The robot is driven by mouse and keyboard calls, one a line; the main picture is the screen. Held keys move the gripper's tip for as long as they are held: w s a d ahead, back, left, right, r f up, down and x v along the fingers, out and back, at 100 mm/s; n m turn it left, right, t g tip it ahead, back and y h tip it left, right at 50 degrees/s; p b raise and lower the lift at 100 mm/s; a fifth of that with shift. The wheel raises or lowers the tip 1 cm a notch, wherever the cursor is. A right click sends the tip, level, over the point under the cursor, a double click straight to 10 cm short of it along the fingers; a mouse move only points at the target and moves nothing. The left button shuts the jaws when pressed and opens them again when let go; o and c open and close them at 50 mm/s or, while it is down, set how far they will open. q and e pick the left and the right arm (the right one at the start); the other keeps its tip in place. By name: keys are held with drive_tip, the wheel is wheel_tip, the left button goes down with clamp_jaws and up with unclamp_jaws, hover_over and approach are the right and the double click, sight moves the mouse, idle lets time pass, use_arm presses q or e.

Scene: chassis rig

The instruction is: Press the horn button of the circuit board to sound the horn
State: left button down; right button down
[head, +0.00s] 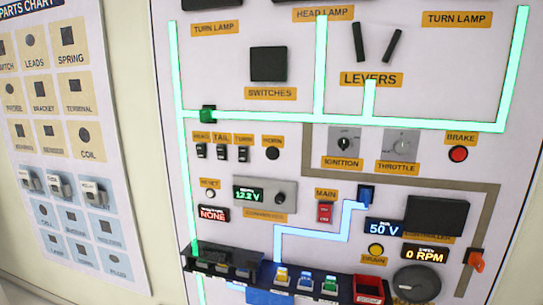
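The circuit board (300,180) is an upright light panel that fills the middle and right of the head view. The horn button (272,154) is a small round black button under the orange HORN label (273,141), right of the three small HEAD, TAIL and TURN switches (222,153). Nothing covers it. Neither of my grippers shows in the view.
Glowing green lines (250,117) run along the panel, and a blue line (310,232) runs lower down. A red brake button (458,154) is at the right. A dark tray (225,262) with several coloured parts juts out below. A parts chart (62,150) hangs at left.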

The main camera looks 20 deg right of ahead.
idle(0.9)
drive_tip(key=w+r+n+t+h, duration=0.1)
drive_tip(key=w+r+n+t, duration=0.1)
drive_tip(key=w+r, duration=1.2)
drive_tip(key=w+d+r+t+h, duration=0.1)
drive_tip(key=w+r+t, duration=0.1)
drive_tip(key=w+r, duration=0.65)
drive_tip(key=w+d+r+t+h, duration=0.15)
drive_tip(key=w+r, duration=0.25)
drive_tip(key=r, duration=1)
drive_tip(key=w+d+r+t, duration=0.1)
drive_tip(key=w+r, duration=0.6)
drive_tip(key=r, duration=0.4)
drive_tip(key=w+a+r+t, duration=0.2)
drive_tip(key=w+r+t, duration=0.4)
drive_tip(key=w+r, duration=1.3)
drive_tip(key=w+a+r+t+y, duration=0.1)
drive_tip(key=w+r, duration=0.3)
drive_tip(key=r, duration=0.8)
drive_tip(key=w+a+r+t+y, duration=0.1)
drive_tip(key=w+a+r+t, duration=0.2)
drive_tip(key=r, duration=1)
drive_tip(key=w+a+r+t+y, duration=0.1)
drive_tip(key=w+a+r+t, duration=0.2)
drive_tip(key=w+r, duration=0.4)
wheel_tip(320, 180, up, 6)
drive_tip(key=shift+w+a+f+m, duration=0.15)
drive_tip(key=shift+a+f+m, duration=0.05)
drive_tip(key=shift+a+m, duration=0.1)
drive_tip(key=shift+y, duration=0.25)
